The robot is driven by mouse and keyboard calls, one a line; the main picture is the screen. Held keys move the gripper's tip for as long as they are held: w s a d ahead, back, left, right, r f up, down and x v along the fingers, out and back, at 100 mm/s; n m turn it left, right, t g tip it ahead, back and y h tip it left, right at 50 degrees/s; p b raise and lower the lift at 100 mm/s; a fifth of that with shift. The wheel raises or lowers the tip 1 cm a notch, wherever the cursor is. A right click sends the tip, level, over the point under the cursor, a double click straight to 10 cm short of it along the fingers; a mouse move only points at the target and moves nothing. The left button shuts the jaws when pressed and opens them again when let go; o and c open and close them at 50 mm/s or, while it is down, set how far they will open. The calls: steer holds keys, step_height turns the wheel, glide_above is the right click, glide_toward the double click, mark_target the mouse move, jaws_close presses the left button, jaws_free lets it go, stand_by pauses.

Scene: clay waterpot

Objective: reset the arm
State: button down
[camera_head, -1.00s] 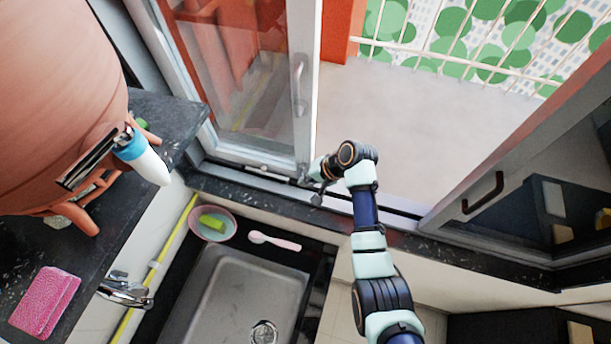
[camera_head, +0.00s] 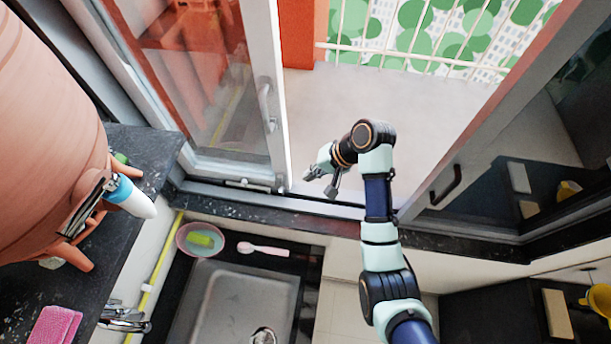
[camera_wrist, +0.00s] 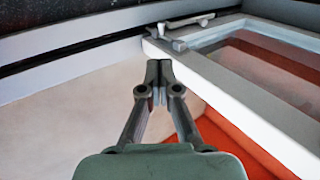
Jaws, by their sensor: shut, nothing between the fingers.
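My gripper (camera_head: 322,183) is at the end of my arm, in front of the open gap between the two glass doors in the head view. In the wrist view my gripper (camera_wrist: 159,72) has its fingers together with nothing between them. Its fingertips overlap the light frame of the left glass door (camera_head: 281,100) in the wrist view; whether they touch it I cannot tell. The left door's frame (camera_wrist: 225,90) runs to the right in that view, with a metal latch (camera_wrist: 188,28) near its corner.
The right glass door (camera_head: 500,150) has a dark handle (camera_head: 447,187). A large clay pot (camera_head: 45,140) with a white-and-blue tap stands on the dark counter at left. Below are a sink (camera_head: 235,305), a pink bowl with a green sponge (camera_head: 202,240) and a pink-handled brush (camera_head: 262,249).

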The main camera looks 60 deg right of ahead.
stand_by(0.6)
steer(key=w+a+r+n+t+h+p, duration=0.1)
steer(key=w+a+r+n+p, duration=0.2)
steer(key=a, duration=0.6)
steer(key=w+a+r+n+t+h+p, duration=0.1)
steer(key=w+a+r+n, duration=0.35)
steer(key=a, duration=0.45)
steer(key=s+a+r+n+t+p, duration=0.1)
steer(key=s+a+r+n+t, duration=0.1)
steer(key=a+r, duration=0.4)
steer(key=s+a+r+n+t+p, duration=0.1)
steer(key=s+a+r+n+t, duration=0.1)
steer(key=a+r, duration=0.5)
steer(key=s+a+n, duration=0.1)
steer(key=a, duration=0.3)
steer(key=shift+r+n+t+h, duration=0.25)
steer(key=shift+n+t+h, duration=0.05)
steer(key=shift+n, duration=0.05)
steer(key=shift+d+f, duration=0.1)
steer(key=shift+d, duration=0.05)
